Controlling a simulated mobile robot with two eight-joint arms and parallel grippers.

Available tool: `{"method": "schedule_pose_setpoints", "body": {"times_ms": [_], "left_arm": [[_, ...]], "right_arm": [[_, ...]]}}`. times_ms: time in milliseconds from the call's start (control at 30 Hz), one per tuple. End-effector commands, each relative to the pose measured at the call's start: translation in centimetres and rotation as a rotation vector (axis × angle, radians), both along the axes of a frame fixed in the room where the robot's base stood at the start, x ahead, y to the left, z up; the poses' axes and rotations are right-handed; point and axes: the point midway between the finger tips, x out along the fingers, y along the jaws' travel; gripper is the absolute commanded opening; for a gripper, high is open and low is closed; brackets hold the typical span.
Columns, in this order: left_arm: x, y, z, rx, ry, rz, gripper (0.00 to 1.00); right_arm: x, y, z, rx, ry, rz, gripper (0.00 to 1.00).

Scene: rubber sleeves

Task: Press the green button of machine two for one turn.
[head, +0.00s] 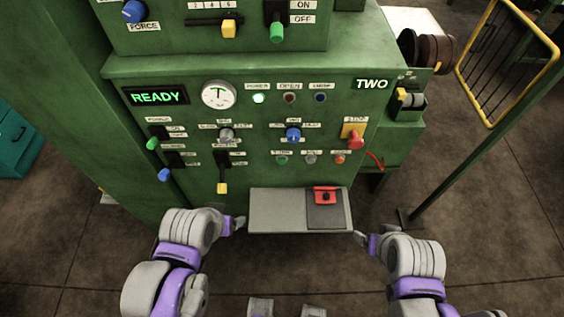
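Machine two (235,130) is a green cabinet with the label TWO (372,84) at its upper right. My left gripper (239,223) is beside the left end of the grey shelf, below the panel. My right gripper (361,238) is by the shelf's right front corner. Both are apart from the buttons; their finger openings are too small to judge.
The grey shelf (275,211) juts out below the panel and carries a red block (325,195). A red stop knob (355,139) on a yellow plate is above the buttons' right end. Levers and knobs fill the panel's left. A yellow rack (507,65) stands right.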

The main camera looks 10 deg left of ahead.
Motion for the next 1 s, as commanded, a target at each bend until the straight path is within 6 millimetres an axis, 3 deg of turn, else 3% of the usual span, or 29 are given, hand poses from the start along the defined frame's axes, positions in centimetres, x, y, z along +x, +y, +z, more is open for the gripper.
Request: {"method": "schedule_pose_setpoints", "body": {"times_ms": [67, 467, 1000], "left_arm": [[0.00, 0.00, 0.00, 0.000, 0.000, 0.000, 0.74], [0.00, 0.00, 0.00, 0.000, 0.000, 0.000, 0.02], [0.00, 0.00, 0.00, 0.000, 0.000, 0.000, 0.00]], "right_arm": [[0.00, 0.00, 0.00, 0.000, 0.000, 0.000, 0.80], [0.00, 0.00, 0.00, 0.000, 0.000, 0.000, 0.80], [0.00, 0.00, 0.00, 0.000, 0.000, 0.000, 0.80]]}}
